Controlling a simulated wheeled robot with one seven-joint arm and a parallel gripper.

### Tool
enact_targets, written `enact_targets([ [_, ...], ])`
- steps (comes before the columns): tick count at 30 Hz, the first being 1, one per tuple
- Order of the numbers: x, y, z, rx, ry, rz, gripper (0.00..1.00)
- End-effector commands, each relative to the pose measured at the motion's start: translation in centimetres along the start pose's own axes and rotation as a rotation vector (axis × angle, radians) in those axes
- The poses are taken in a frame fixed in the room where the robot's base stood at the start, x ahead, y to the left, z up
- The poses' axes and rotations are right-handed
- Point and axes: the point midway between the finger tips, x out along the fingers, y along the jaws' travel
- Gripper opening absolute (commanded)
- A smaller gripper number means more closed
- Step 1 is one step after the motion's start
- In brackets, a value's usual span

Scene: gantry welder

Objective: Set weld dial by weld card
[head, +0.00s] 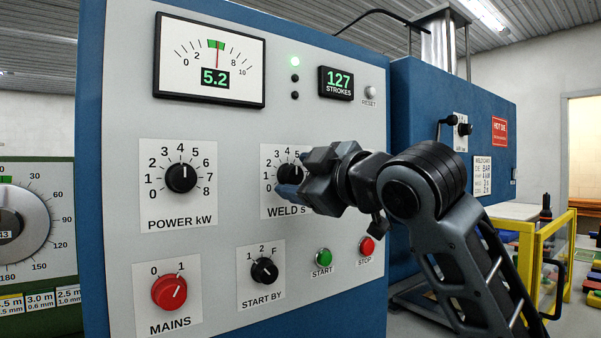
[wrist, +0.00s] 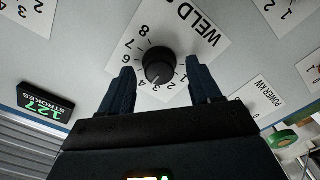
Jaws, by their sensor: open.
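The black weld dial (head: 287,173) sits on a white WELD s plate on the grey panel. In the head view my gripper (head: 297,176) partly covers it. In the wrist view the dial (wrist: 158,64) shows between the two blue fingers of my gripper (wrist: 160,68), which are apart with a gap on each side. Its white pointer line aims near 3, though the small digits are hard to read. The weld card (head: 481,175) hangs on the blue cabinet at right; it seems to list BAR and a kW value, but its weld time is too small to read surely.
Below are the red MAINS switch (head: 169,292), the START BY dial (head: 264,271), green START (head: 323,257) and red STOP (head: 367,245) buttons. A yellow-framed guard (head: 545,257) stands at right.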

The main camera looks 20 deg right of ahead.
Motion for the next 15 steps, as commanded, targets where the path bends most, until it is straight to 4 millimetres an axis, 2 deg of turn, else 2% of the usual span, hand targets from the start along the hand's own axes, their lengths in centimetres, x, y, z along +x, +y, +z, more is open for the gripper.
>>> enact_targets([
  [8,0.25,-0.01,0.01,0.0,0.0,0.0,0.63],
  [15,0.23,-0.01,0.0,0.0,0.0,0.0,0.42],
])
